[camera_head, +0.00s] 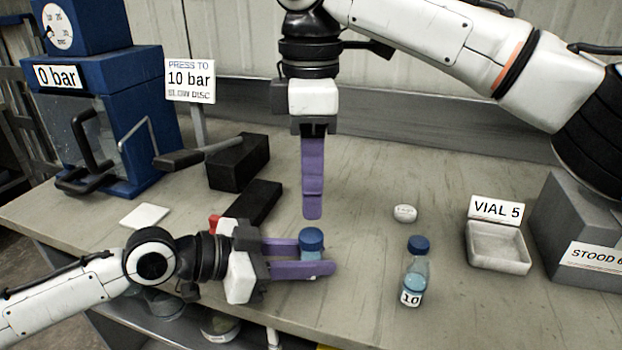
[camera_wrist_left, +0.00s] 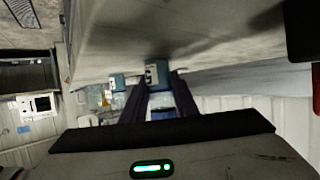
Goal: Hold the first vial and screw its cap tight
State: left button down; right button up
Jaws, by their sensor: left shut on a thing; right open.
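A small glass vial with a blue cap (camera_head: 311,240) is held between the purple fingers of my left gripper (camera_head: 302,257), low over the table. Its blue cap stands above the fingers, and its lower body is hidden by the near finger. In the left wrist view, the left gripper (camera_wrist_left: 160,100) has a blue thing (camera_wrist_left: 162,113) between its dark fingers. My right gripper (camera_head: 312,205) points down above and behind the held vial, apart from its cap. A second vial, labelled 10 (camera_head: 413,275), stands upright with a blue cap to the right.
A white round piece (camera_head: 405,213) lies behind the second vial. An empty tray (camera_head: 497,247) with a VIAL 5 sign stands at right, beside a grey block (camera_head: 575,230). Black blocks (camera_head: 238,163) and a blue press (camera_head: 110,130) reading 0 bar stand at left.

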aim_at(311, 235)
dwell(0.4)
jog(key=shift+f, duration=4)
jog(key=c, duration=1.1)
jog(key=o, duration=1.2)
jog(key=shift+r, duration=0.1)
